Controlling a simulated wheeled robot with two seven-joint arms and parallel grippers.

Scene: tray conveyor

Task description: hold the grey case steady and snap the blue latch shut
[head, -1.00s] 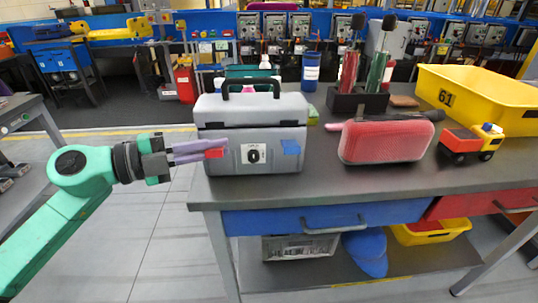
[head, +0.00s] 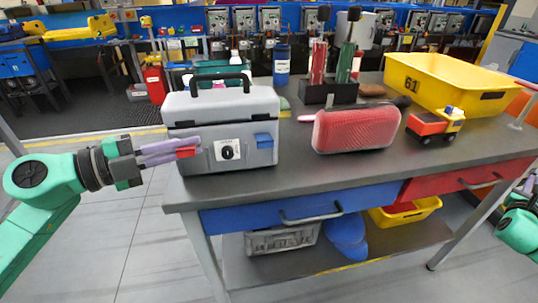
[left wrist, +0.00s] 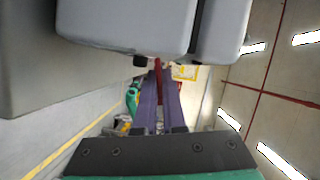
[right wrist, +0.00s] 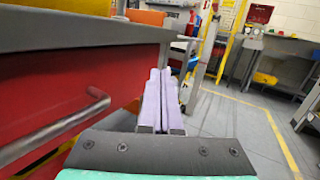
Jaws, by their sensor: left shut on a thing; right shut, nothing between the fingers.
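The grey case (head: 222,110) stands upright at the left end of the workbench, lid down, black handle on top. A red latch (head: 186,153) is at the left of its front, and the blue latch (head: 264,140) at the right appears to stick out a little. My left gripper (head: 178,152) is shut on the red latch, which also shows between its fingers in the left wrist view (left wrist: 158,68). The case fills the top of that view. My right gripper (right wrist: 160,78) is shut and empty beside the bench's red drawer, far from the case.
A red pouch (head: 357,129), a toy truck (head: 434,124), a black tool holder (head: 328,94) and a yellow bin (head: 450,84) share the workbench (head: 300,171). A blue drawer (head: 300,210) and red drawer (head: 468,178) are in its front. Open floor lies to the left.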

